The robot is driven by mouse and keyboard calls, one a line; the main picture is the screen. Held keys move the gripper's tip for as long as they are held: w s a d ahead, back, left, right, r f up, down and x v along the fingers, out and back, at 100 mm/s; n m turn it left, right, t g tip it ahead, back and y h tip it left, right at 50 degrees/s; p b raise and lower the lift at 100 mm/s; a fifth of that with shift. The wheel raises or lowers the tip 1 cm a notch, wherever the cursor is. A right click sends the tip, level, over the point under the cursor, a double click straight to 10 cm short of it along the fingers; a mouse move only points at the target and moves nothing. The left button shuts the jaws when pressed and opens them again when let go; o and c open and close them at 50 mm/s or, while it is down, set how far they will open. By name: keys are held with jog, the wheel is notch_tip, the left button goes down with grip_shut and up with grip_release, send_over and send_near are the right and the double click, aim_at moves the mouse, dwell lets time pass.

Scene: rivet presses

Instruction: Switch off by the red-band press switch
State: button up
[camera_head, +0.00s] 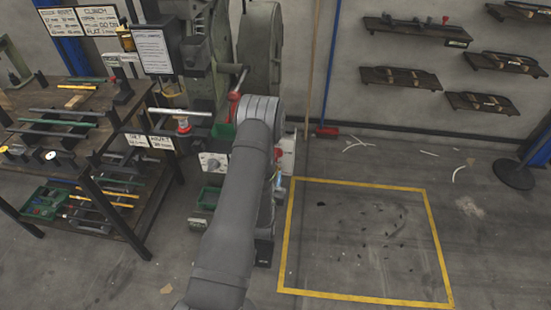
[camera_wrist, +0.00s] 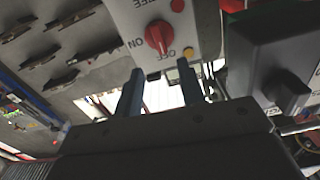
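In the wrist view a pale switch box (camera_wrist: 127,17) carries a red rotary knob (camera_wrist: 159,37), with lettering that reads ON and OFF upside down. I cannot tell surely which mark the knob points at. My gripper (camera_wrist: 162,68) is open and empty, its two blue-grey fingers apart and pointing toward the box just below the knob. I see no contact with the knob. In the head view my arm covers the gripper and much of the press front. A red-banded lever (camera_head: 234,106) stands above the arm; I cannot tell whether it belongs to that box's press.
A dark box with a black knob (camera_wrist: 288,92) sits close at right in the wrist view. A pale panel (camera_head: 213,162) shows left of my arm in the head view. A loaded workbench (camera_head: 142,98) stands at left. The yellow-outlined floor (camera_head: 365,235) at right is mostly clear.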

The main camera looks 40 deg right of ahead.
jog(key=x, duration=0.9)
jog(key=shift+w+d, duration=0.2)
jog(key=shift+d, duration=0.05)
jog(key=shift+c, duration=0.5)
